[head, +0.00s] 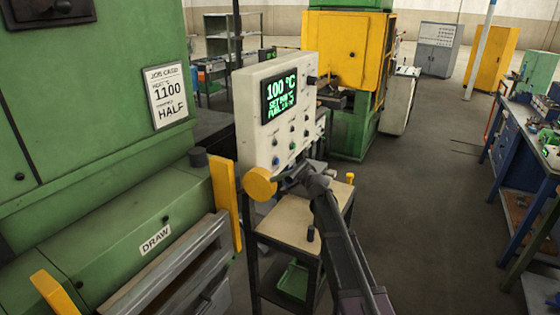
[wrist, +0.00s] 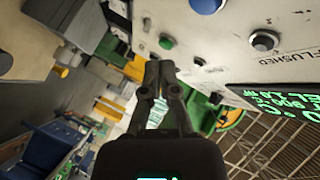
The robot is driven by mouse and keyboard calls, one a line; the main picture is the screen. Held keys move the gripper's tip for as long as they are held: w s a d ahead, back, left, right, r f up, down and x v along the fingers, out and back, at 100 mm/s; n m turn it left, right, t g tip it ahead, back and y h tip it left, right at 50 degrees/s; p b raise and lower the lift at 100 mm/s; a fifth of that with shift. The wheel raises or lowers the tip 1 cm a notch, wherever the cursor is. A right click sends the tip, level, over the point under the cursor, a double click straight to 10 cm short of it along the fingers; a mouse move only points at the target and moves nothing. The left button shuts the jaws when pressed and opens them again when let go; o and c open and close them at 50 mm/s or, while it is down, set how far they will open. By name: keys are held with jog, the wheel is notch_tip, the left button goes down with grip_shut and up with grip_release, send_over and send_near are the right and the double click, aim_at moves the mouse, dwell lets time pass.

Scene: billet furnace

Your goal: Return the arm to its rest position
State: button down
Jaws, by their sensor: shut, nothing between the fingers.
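My gripper (head: 290,178) is at the lower edge of the control panel (head: 248,120), just right of a round yellow disc (head: 259,184). My arm reaches up to it from the bottom right. In the wrist view the fingers of my gripper (wrist: 160,70) are together with nothing between them. There the panel face (wrist: 225,55) lies close by at the upper right, with a green button (wrist: 166,43) and a blue button (wrist: 207,4). I cannot tell whether the fingertips touch the panel. The panel's display (head: 279,93) reads 100 °C on its top line.
The green furnace (head: 80,100), with a yellow handle (head: 225,200), fills the left. A blue workbench (head: 505,140) is at the right. The floor (head: 425,200) between is clear.

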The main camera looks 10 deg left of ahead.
jog(key=s+d+f+n+g+h, duration=0.2)
jog(key=s+d+f+g, duration=0.2)
jog(key=s+d, duration=0.4)
jog(key=s+d+f+n+g+h, duration=0.2)
jog(key=s+d+f+g, duration=0.3)
jog(key=s, duration=1.4)
jog(key=s+d+f+n+g+h, duration=0.2)
jog(key=s+d+f+g, duration=0.2)
jog(key=s+d, duration=0.8)
jog(key=shift+s+d+f+g+h, duration=0.4)
jog(key=shift+s+f, duration=0.25)
jog(key=shift+s, duration=0.1)
